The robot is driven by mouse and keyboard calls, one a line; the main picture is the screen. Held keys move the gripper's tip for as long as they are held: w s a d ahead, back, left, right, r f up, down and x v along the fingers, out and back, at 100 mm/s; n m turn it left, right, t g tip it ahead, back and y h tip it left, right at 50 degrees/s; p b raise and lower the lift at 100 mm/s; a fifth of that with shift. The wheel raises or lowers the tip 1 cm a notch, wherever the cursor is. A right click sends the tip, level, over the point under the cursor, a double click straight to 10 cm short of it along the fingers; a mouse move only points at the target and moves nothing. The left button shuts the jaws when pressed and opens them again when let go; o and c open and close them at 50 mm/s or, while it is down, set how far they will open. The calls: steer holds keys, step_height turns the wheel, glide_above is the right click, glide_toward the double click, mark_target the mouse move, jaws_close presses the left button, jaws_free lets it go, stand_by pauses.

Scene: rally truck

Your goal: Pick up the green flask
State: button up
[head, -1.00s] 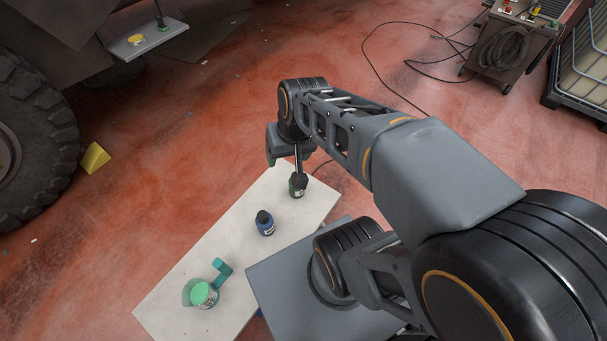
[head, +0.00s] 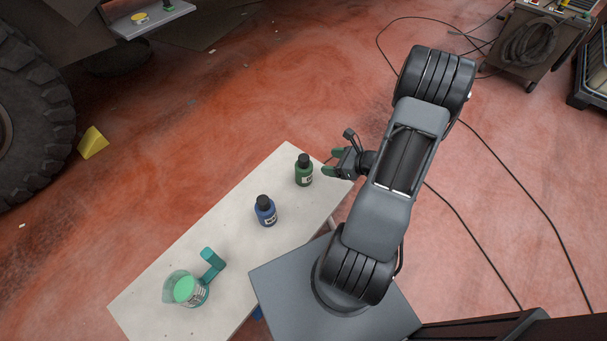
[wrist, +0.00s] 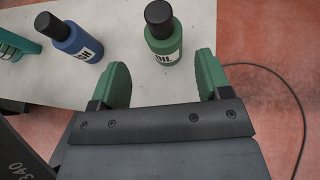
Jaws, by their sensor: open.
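The green flask (head: 304,172) is a small dark green bottle with a black cap. It stands upright near the far right end of the white table. In the wrist view the green flask (wrist: 163,38) shows a label reading "OIL" and stands just ahead of the open jaws, nearer the right finger. My gripper (head: 331,162) is to the right of the flask in the head view, with green finger pads. In the wrist view my gripper (wrist: 160,75) is open, with nothing between its fingers.
A blue bottle (head: 265,213) with a black cap stands left of the flask on the white table (head: 225,230). A teal-handled jug (head: 185,290) with green contents stands at the table's near left end. A yellow wheel chock (head: 93,143) lies on the floor by the truck tyre (head: 40,130).

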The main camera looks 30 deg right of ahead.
mark_target(304, 161)
steer(key=b+x, duration=0.1)
steer(key=x, duration=1)
steer(key=shift+w+a+f+b, duration=0.1)
steer(key=shift+w+a+b, duration=0.1)
steer(key=shift+w+b, duration=0.15)
jaws_close()
stand_by(0.3)
